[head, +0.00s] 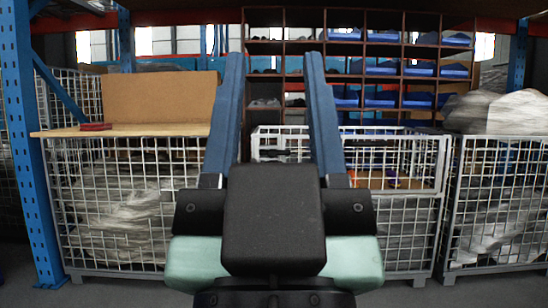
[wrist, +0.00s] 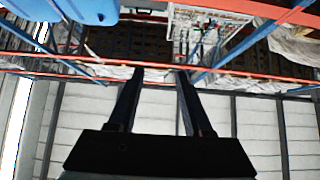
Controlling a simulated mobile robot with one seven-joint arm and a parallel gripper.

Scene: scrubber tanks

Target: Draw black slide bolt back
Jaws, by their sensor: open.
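My gripper (head: 276,58) points upward in the middle of the head view, its two long blue fingers wide apart with nothing between their tips. It also shows in the wrist view (wrist: 161,72), open and empty. Behind the fingers stands a grey wire crate (head: 393,190) with a lowered front section. A small dark piece (head: 272,154) shows between the fingers near the crate's front; I cannot tell whether it is the black slide bolt. My gripper hides much of the crate's left part. No slide bolt can be made out in the wrist view.
A wire cage (head: 115,205) with wrapped contents stands at left; a red object (head: 95,127) lies on the board above it. Another cage (head: 500,200) stands at right. Behind is a pigeonhole shelf (head: 413,50) with blue bins. A blue rack post (head: 30,150) rises at left.

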